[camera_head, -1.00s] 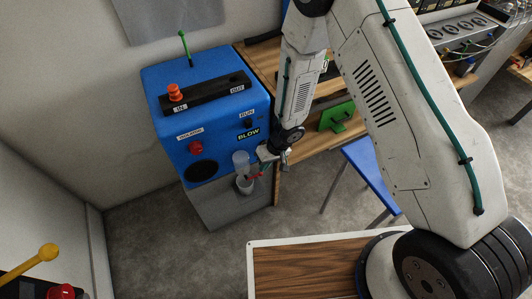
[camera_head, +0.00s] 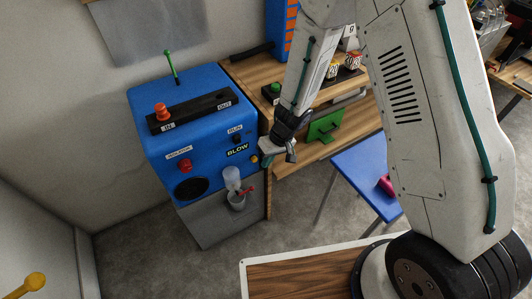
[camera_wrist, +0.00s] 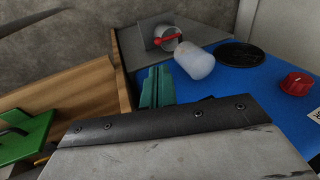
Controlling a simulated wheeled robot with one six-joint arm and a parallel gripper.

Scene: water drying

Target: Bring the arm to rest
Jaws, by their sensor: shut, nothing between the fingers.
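My gripper (camera_head: 279,152) is beside the front right edge of the blue machine (camera_head: 160,92), near the BLOW label (camera_head: 238,149). Its fingers are together and hold nothing. In the wrist view its teal fingers (camera_wrist: 156,88) point toward the translucent white bowl (camera_wrist: 194,60) on the machine's front, apart from it. Below that bowl is a small cup (camera_head: 237,201) with a red lever (camera_head: 247,190). My arm reaches down from the top, folded in front of the wooden bench.
The wooden bench (camera_head: 243,72) stands right of the machine, with a green bracket (camera_head: 322,126) at its front. A blue stool (camera_head: 365,168) carries a magenta object (camera_head: 386,185). Grey floor (camera_head: 290,215) lies open in front. A yellow-knobbed lever (camera_head: 35,281) stands at lower left.

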